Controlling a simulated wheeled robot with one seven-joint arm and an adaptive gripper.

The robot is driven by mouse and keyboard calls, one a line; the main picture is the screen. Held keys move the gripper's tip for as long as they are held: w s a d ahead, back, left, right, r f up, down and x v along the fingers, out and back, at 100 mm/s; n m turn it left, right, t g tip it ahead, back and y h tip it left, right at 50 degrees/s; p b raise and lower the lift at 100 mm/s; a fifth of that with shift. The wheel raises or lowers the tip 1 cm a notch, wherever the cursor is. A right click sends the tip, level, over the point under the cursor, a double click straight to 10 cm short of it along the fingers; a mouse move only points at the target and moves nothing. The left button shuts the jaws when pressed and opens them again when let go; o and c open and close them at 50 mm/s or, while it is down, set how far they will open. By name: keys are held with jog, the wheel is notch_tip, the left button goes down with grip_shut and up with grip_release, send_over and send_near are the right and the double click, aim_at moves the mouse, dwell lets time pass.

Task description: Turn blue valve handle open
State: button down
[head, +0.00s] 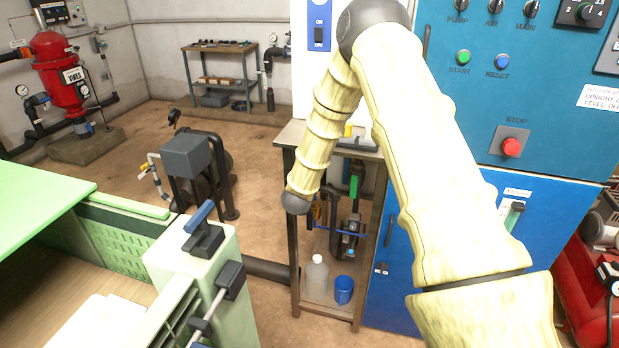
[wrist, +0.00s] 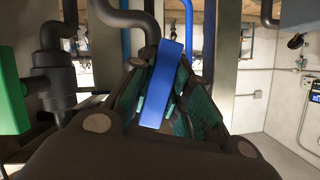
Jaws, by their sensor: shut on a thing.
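The blue valve handle (wrist: 163,92) is a flat blue bar in the middle of the wrist view, slightly tilted from upright. My gripper (wrist: 168,60) is shut on it, with a dark, green-padded finger on each side. The handle's far end shows above the fingers; the valve body behind it is mostly hidden by the gripper. In the head view, my pale arm reaches down to the dark pipework in the open stand, and the grip itself is too small and covered to make out.
Dark pipes with a green block (wrist: 12,92) stand left of my gripper. The stand (head: 294,225) holds a clear bottle (head: 317,278) and a blue cup (head: 344,290) low down. A blue cabinet (head: 385,270) is close on the right. Open floor lies left.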

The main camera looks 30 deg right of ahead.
jog(key=shift+d+n+g+h+p, duration=0.1)
jog(key=shift+n+g+h+p, duration=0.45)
jog(key=shift+n, duration=0.55)
jog(key=c, duration=1.3)
grip_release()
jog(key=v, duration=1.2)
jog(key=shift+r, duration=0.1)
